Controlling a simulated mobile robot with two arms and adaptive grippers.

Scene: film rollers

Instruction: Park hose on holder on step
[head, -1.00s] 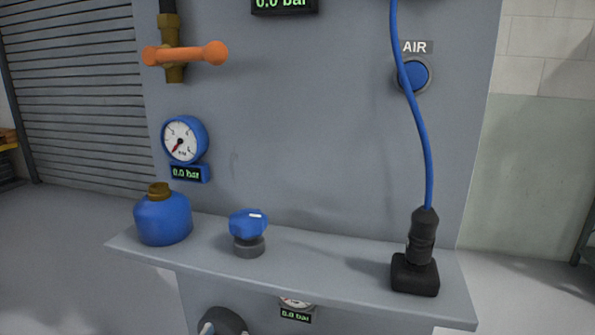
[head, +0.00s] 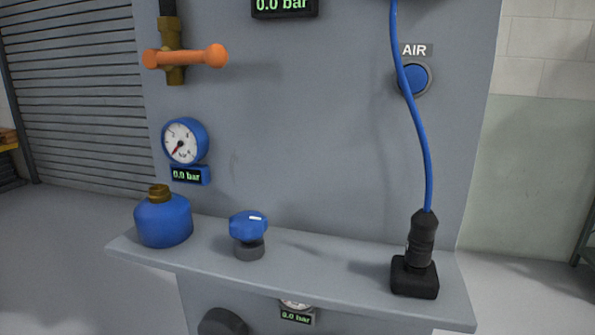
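A blue hose (head: 424,140) hangs from the top of the picture in front of the grey panel. Its black end fitting (head: 422,238) stands upright in a black square holder (head: 414,278) at the right end of the grey step (head: 325,255). No gripper touches the hose. Neither of my grippers is in the head view.
A blue bottle (head: 163,221) with a brass cap and a blue knob (head: 248,227) stand on the step to the left. A gauge (head: 184,142), an orange valve handle (head: 186,56) and a blue AIR button (head: 414,79) are on the panel. The step's middle is clear.

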